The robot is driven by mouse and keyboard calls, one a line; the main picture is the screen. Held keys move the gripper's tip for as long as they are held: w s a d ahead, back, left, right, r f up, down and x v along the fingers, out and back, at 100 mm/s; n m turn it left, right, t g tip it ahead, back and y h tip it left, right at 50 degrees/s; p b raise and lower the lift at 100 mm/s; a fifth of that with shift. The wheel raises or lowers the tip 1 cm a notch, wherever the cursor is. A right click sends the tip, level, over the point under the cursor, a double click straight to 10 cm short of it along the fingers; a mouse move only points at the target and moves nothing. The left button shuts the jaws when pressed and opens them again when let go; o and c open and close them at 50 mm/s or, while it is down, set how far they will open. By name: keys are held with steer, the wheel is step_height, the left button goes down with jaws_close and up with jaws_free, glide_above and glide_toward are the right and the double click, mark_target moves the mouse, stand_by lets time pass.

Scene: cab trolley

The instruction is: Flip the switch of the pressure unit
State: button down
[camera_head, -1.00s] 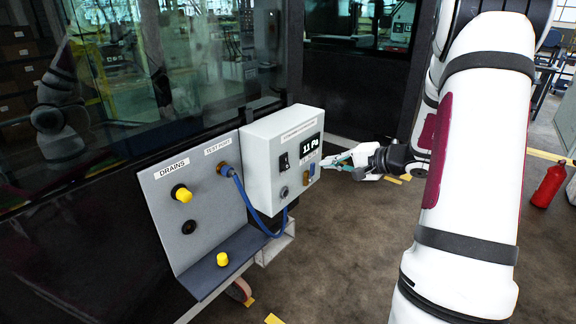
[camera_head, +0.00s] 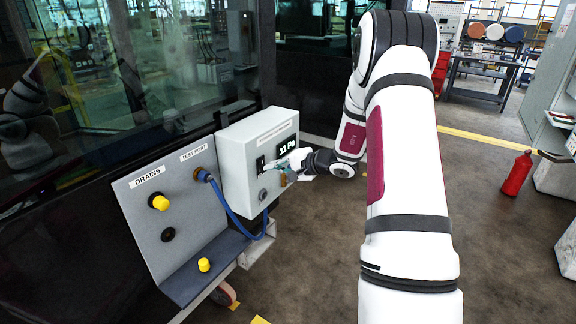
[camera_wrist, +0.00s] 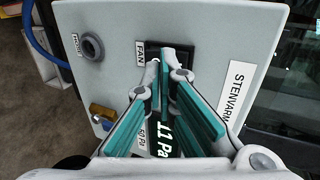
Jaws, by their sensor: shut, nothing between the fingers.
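The pressure unit (camera_head: 235,165) is a light grey box with a dark display reading 11 Pa (camera_head: 287,146). Its black rocker switch (camera_head: 260,164) sits on the front face, left of the display. In the wrist view the switch (camera_wrist: 153,47) shows beside a FAN label, partly hidden behind my fingertips. My gripper (camera_head: 272,167) is in front of the box, close to the switch. In the wrist view my gripper (camera_wrist: 160,62) is shut with nothing between the teal-padded fingers, tips at the switch. I cannot tell whether they touch it.
A blue hose (camera_head: 225,207) runs from the test port to the box. A grey drains panel (camera_head: 140,195) with yellow caps stands at the left. A red extinguisher (camera_head: 517,174) stands on the floor at the right. The floor between is clear.

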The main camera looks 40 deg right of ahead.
mark_target(263, 165)
steer(key=shift+x, duration=1)
steer(key=t+b, duration=0.1)
steer(key=b, duration=0.1)
steer(key=t+b, duration=0.1)
steer(key=b, duration=0.2)
steer(key=shift+w+a+f+y, duration=0.25)
steer(key=shift+w+f+y, duration=0.1)
steer(key=shift+w+y, duration=0.05)
